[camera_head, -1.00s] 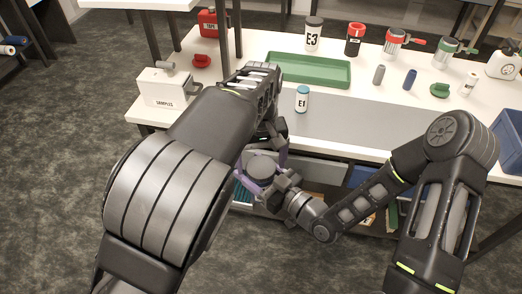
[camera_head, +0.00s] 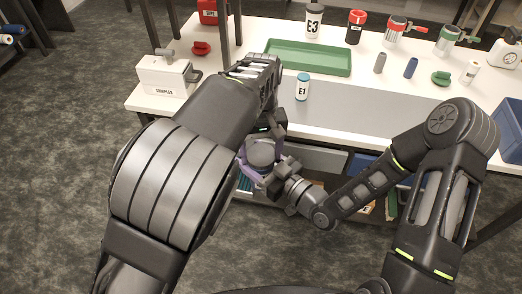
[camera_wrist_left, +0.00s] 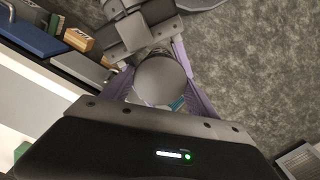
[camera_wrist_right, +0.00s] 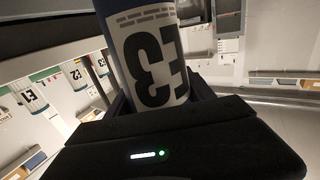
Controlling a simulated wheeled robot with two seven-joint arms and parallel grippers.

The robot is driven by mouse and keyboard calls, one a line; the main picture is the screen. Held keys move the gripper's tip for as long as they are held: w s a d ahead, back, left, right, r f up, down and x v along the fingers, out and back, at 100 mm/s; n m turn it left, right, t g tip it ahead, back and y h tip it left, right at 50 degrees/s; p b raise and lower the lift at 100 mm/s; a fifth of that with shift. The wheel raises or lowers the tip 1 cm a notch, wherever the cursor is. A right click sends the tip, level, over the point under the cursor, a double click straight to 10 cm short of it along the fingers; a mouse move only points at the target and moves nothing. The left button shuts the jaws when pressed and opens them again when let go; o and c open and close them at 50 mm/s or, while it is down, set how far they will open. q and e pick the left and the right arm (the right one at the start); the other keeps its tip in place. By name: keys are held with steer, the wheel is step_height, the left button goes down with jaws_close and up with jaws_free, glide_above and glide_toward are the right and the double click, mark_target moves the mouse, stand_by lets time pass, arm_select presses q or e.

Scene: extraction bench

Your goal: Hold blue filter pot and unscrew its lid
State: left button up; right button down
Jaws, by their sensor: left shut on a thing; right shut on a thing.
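In the head view, a round grey disc, seemingly the pot's lid (camera_head: 262,152), is below the front edge of the bench. It also shows in the left wrist view (camera_wrist_left: 161,79). The purple fingers of my left gripper (camera_head: 258,160) are shut on either side of it. My right gripper (camera_head: 274,178) comes in from the right, just below the disc. In the right wrist view, the right gripper (camera_wrist_right: 158,100) is shut on the blue filter pot (camera_wrist_right: 150,50), whose white label reads E3 upside down. Most of the pot is hidden in the head view.
The white bench (camera_head: 390,100) carries a green tray (camera_head: 308,57), a bottle marked E1 (camera_head: 302,88), another marked E3 (camera_head: 313,22) and a SAMPLES box (camera_head: 165,77). Drawers and a shelf lie behind the grippers. The grey floor is clear at left.

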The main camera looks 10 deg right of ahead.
arm_select(q)
steer(key=c, duration=0.4)
steer(key=shift+n, duration=1.4)
steer(key=shift+r, duration=0.2)
steer(key=shift+r, duration=0.9)
steer(key=shift+r, duration=2.05)
